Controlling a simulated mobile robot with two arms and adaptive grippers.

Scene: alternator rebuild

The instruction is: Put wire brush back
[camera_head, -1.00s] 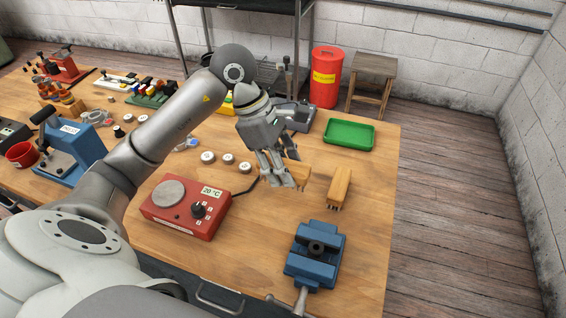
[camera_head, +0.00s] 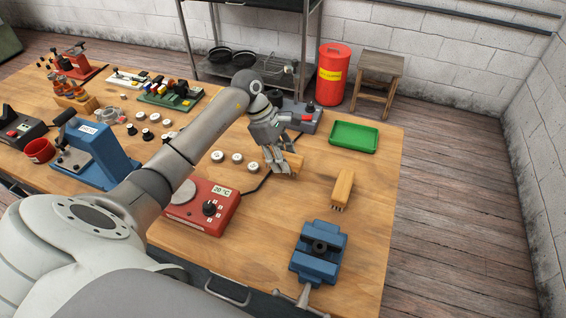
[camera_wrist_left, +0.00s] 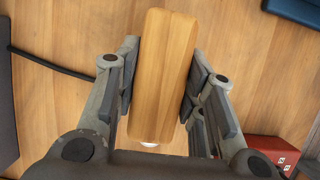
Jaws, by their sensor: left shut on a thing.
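My left gripper (camera_head: 281,169) is shut on a wooden-backed wire brush (camera_head: 294,162), above the right part of the workbench. In the left wrist view the brush's plain wooden back (camera_wrist_left: 162,75) lies lengthwise between the two finger pads. Its bristles are hidden there, and I cannot tell its exact height over the bench. A second, similar wooden brush (camera_head: 343,186) lies on the bench to the right of the gripper, with dark bristles or prongs at its near end. My right gripper is not in view.
A green tray (camera_head: 354,137) sits at the back right of the bench. A blue vise (camera_head: 318,252) stands in front and a red heater box (camera_head: 204,208) stands left of it. Several white round parts (camera_head: 237,158) lie left of the gripper. Bare bench surrounds the second brush.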

